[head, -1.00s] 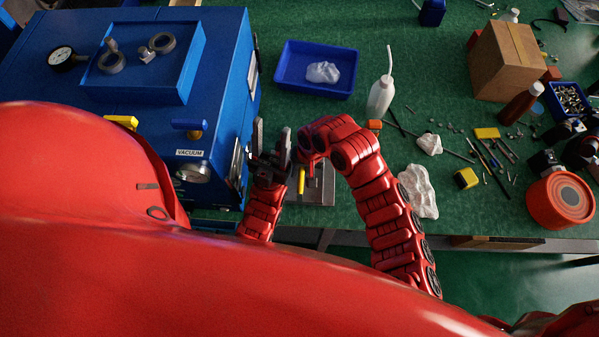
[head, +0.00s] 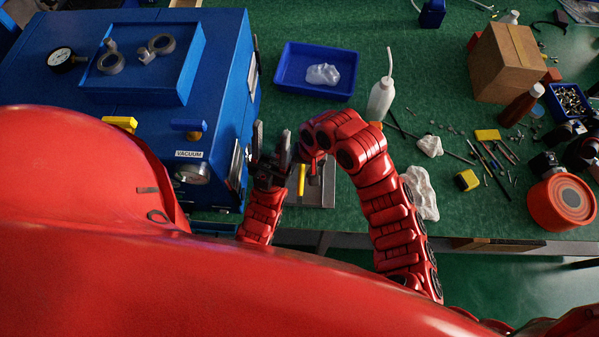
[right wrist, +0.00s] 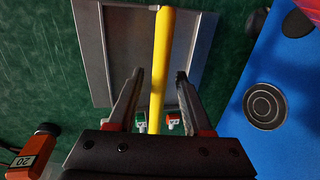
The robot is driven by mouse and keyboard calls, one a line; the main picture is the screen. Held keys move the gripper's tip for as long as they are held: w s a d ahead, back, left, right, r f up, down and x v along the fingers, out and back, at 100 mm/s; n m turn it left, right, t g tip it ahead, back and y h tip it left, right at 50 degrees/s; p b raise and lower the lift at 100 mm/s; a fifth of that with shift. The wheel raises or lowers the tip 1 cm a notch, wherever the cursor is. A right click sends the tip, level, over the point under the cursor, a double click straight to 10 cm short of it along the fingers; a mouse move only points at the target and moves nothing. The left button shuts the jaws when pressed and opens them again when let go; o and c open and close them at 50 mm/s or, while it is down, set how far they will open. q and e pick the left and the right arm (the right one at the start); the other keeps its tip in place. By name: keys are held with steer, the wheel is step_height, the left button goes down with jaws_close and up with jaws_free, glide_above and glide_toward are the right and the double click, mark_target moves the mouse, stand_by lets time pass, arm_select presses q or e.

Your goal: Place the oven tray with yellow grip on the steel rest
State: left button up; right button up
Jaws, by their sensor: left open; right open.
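The yellow grip (head: 301,180) of the oven tray shows at the bench's front, just right of the blue oven. In the right wrist view the long yellow grip (right wrist: 160,65) runs over a flat grey metal plate (right wrist: 115,45) with raised edges. I cannot tell tray and steel rest apart there. My right gripper (right wrist: 158,75) is open, its fingers on either side of the grip with gaps; in the head view its arm mostly hides it. My left gripper (head: 272,148) is open and empty, fingers upright between the oven and the grip.
The blue vacuum oven (head: 225,75) fills the left. A blue bin (head: 290,85), a white wash bottle (head: 380,100) and crumpled white pieces (head: 420,190) lie around the right arm. A cardboard box (head: 505,60) and tools crowd the right. Bare green bench lies behind the grip.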

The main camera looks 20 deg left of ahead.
step_height(320, 180, up, 9)
steer(key=d+p, duration=0.1)
steer(key=p, duration=0.1)
steer(key=shift+w+d+r, duration=0.2)
steer(key=shift+w+d, duration=0.1)
steer(key=shift+d, duration=0.1)
